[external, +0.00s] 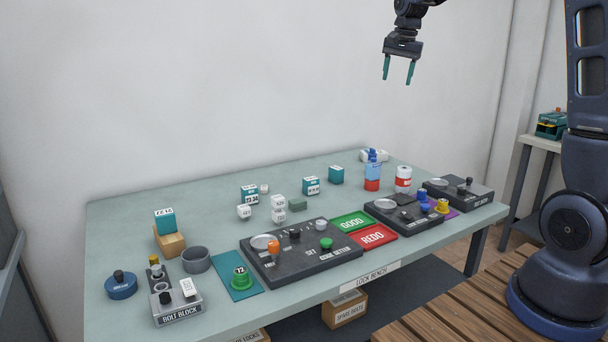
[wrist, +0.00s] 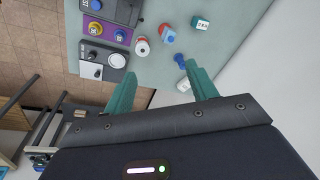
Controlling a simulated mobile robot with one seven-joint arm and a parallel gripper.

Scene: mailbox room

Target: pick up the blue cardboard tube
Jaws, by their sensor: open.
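A light-blue piece with a red lower part (external: 372,172) stands at the back right of the bench; it also shows in the wrist view (wrist: 167,35). I cannot tell for certain which one is the blue cardboard tube. My gripper (external: 397,82) is open and empty, high above the back right of the bench. In the wrist view my gripper's fingers (wrist: 163,77) point toward these pieces, well apart from them.
A red-and-white can (external: 403,178) stands just right of the light-blue piece. White pieces (external: 380,155) lie behind it. Dark control panels (external: 402,214) line the front. The wall (external: 250,90) is close behind the bench.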

